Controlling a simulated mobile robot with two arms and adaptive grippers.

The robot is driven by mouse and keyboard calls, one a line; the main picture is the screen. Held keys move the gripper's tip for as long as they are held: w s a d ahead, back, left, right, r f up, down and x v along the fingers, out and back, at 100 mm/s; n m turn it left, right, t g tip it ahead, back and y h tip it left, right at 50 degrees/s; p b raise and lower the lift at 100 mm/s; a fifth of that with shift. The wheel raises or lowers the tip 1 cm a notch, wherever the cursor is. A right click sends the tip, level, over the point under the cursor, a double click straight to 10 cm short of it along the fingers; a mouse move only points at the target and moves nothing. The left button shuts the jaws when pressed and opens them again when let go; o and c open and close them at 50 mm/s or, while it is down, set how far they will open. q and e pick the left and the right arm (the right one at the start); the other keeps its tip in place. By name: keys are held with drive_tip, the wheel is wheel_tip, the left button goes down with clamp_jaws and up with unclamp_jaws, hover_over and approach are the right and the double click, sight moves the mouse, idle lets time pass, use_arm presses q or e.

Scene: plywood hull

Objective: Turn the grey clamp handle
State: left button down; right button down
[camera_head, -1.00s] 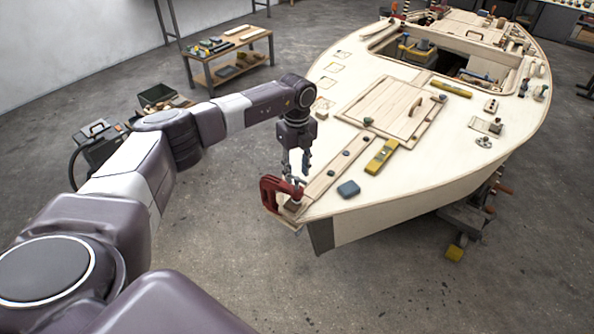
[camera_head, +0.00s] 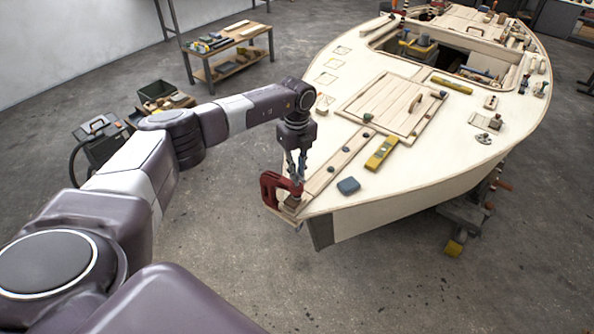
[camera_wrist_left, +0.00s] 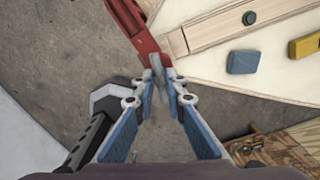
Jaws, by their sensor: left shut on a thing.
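The red clamp (camera_head: 272,187) sits at the near tip of the plywood hull (camera_head: 420,165). It also shows at the top of the left wrist view (camera_wrist_left: 132,22). Its grey handle (camera_wrist_left: 158,75) stands between the fingertips of my left gripper (camera_head: 297,176). In the left wrist view my left gripper (camera_wrist_left: 161,80) is shut on the grey handle, with a blue-padded finger on each side. The fingertips hide part of the handle. My right gripper is not in view.
A blue block (camera_head: 348,186) and a yellow level (camera_head: 382,153) lie on the deck near the clamp. A wooden strip (camera_head: 335,165) runs back from the clamp. A workbench (camera_head: 228,52) stands at the back left. The floor before the hull is clear.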

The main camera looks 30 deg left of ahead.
use_arm(q)
drive_tip(key=m+b, duration=0.2)
drive_tip(key=m, duration=0.1)
drive_tip(key=shift+f+m, duration=0.1)
drive_tip(key=shift+m, duration=0.3)
drive_tip(key=m+b, duration=0.3)
drive_tip(key=m, duration=0.1)
drive_tip(key=shift+m, duration=0.3)
drive_tip(key=m+b, duration=0.1)
drive_tip(key=m, duration=0.2)
drive_tip(key=shift+m+b, duration=0.3)
drive_tip(key=m+b, duration=0.2)
drive_tip(key=m, duration=0.2)
drive_tip(key=m+b, duration=0.1)
drive_tip(key=m, duration=0.4)
drive_tip(key=m+b, duration=0.1)
drive_tip(key=m, duration=0.2)
drive_tip(key=shift+a+m, duration=0.1)
drive_tip(key=shift+m, duration=0.2)
drive_tip(key=m+b, duration=0.1)
drive_tip(key=m, duration=0.3)
drive_tip(key=shift+r+m, duration=0.2)
drive_tip(key=shift+m, duration=2.3)
